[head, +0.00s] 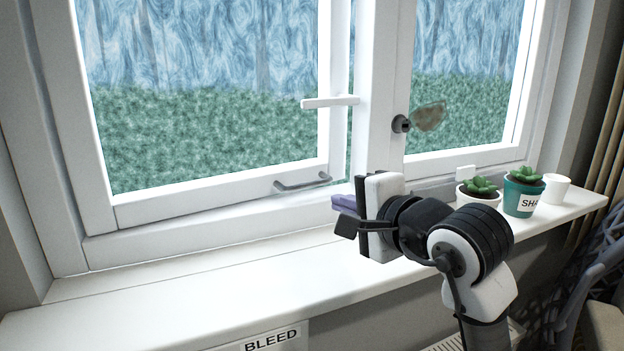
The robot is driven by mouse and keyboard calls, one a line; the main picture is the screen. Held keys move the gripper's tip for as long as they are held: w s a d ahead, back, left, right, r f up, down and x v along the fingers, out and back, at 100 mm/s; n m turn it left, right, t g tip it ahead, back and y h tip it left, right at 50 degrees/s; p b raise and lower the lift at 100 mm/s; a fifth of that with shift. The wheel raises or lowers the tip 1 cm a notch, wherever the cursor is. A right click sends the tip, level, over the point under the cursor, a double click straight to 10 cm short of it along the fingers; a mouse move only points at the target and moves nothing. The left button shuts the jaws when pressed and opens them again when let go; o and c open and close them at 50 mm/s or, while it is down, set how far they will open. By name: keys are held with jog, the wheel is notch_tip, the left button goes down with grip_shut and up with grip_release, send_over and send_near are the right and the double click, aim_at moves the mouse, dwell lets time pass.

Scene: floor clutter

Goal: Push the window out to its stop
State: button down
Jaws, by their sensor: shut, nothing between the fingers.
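The left window sash (210,194) is white-framed and stands ajar, apparently swung outward from its left side. A strip of outdoors shows between its right edge and the middle post (374,90). A white lever handle (330,102) sticks out level on the sash's right side. A grey metal stay (302,184) lies at the bottom right of the opening. My gripper (343,215) is shut and empty, pointing left above the sill, below and right of the stay. It looks apart from the sash, though the depth is hard to judge.
The white sill (180,291) is clear on the left. On its right stand a succulent in a white pot (478,195), one in a green pot (522,196) and a white cup (556,190). A dark knob (401,124) sits on the right window's frame.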

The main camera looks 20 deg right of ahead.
aim_at(297, 189)
jog(key=p+x, duration=0.5)
jog(key=x, duration=0.7)
jog(key=shift+p, duration=0.4)
jog(key=shift+w+a+f, duration=0.1)
jog(key=shift+w+f, duration=0.1)
jog(key=shift+w, duration=0.3)
